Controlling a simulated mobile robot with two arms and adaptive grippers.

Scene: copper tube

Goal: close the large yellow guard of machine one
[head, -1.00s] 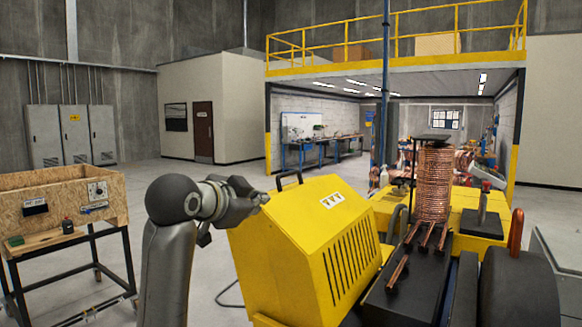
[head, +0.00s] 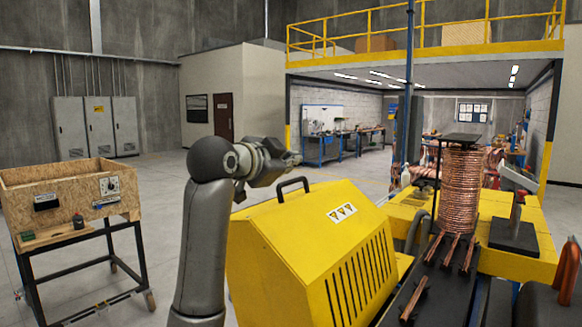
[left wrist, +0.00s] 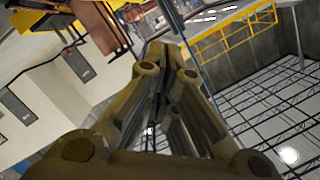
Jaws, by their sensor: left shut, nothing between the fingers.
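The large yellow guard (head: 290,248) is a sloped metal hood with dark vent slots and a white warning label. A black handle (head: 293,184) stands on its upper edge. My left gripper (head: 296,160) is shut and empty, just above the handle in the picture, its fingers pointing right. I cannot tell whether it touches the handle. In the left wrist view my left gripper (left wrist: 163,52) has its fingers together, with nothing held; the guard is not clearly seen there.
Right of the guard stand a copper coil (head: 461,190) and several copper tubes on a dark bed, beside more yellow housing (head: 530,262). A wooden box on a stand (head: 70,195) is at the left. The floor between box and guard is clear.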

